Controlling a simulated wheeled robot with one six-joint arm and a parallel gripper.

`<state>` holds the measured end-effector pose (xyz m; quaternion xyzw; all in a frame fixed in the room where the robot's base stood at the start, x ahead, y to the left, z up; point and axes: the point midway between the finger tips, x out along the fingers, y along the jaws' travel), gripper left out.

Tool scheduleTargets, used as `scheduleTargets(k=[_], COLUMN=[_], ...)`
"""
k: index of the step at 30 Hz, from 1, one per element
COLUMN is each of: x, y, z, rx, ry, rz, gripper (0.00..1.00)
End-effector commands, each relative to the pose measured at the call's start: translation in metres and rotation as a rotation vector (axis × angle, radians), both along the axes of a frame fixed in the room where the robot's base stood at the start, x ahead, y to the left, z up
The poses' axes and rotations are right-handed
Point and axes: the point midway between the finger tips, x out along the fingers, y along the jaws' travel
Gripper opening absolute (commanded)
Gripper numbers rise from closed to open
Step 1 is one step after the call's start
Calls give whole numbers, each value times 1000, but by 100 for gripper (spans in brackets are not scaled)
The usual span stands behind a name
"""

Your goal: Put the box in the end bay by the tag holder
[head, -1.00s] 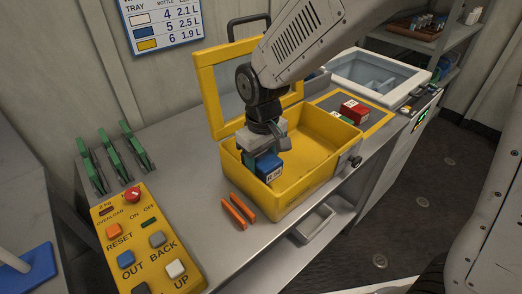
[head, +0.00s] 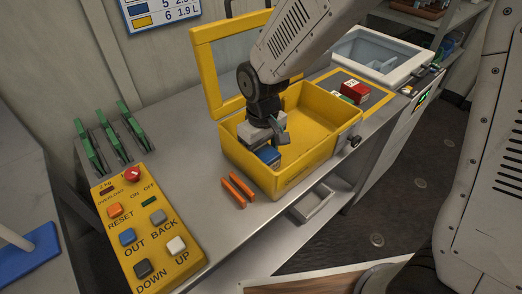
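The blue box (head: 268,155) is inside the yellow case (head: 315,165), in the bay at its near left end. The case's front wall hides the lower part of the box. My gripper (head: 275,138) points down into that same end of the case, right over the blue box. One grey finger shows at the box's upper right; the other is hidden, so its grip on the box is unclear. A dark knob (head: 354,141) sticks out at the case's right front corner. I cannot make out a tag holder for certain.
The case's windowed lid (head: 205,75) stands open behind. Red boxes (head: 354,92) lie on the yellow-edged area to the right, before a white-rimmed bin (head: 385,55). Two orange bars (head: 238,190), a yellow button panel (head: 150,230) and green clamps (head: 110,140) are on the left.

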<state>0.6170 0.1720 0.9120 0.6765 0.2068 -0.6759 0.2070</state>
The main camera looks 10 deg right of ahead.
Motion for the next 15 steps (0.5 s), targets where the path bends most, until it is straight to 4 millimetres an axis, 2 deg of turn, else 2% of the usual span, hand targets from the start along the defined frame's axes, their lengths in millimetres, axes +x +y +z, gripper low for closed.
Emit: scheduleTargets(k=[15], x=[-3], y=[4], z=[0], rx=[3], ry=[3], rz=[3], gripper=[80])
